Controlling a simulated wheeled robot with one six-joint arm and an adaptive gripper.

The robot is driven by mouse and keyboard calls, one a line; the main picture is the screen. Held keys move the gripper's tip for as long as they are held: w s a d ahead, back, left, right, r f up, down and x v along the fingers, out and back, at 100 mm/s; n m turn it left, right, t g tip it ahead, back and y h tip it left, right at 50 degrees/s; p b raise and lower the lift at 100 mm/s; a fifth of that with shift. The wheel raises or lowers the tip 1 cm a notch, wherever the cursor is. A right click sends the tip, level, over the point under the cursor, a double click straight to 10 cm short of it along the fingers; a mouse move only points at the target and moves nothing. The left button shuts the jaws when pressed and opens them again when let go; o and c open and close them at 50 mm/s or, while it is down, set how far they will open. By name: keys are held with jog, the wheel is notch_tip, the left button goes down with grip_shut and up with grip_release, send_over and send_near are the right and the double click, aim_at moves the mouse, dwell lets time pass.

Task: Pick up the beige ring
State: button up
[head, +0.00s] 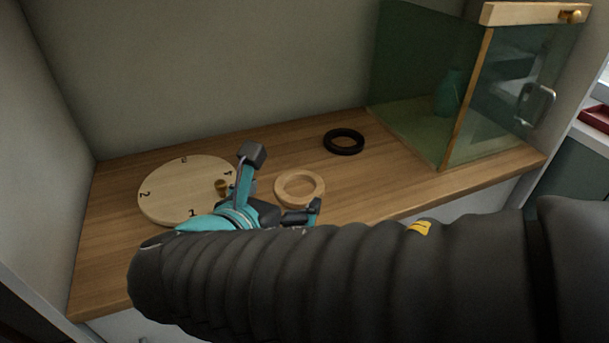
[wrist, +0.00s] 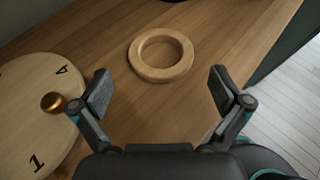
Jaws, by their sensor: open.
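The beige ring (head: 299,187) lies flat on the wooden counter, to the right of the round numbered disc in the head view. In the wrist view the beige ring (wrist: 161,54) is beyond my fingertips, roughly centred between them. My gripper (head: 283,185) is open and empty. Its two fingers stand wide apart in the wrist view (wrist: 160,88), and the ring is not touched by them there. In the head view my arm hides part of the counter's front.
The round numbered disc (head: 180,190) with a brass knob (head: 221,186) lies close on the left. A black ring (head: 344,142) lies behind, to the right. A glass case (head: 415,120) with a teal vase (head: 448,93) stands at the right. The counter (wrist: 240,30) ends at the right in the wrist view.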

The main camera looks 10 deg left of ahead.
aim_at(306, 179)
jog(key=shift+x, duration=2.75)
jog(key=shift+d, duration=0.1)
jog(key=c, duration=0.8)
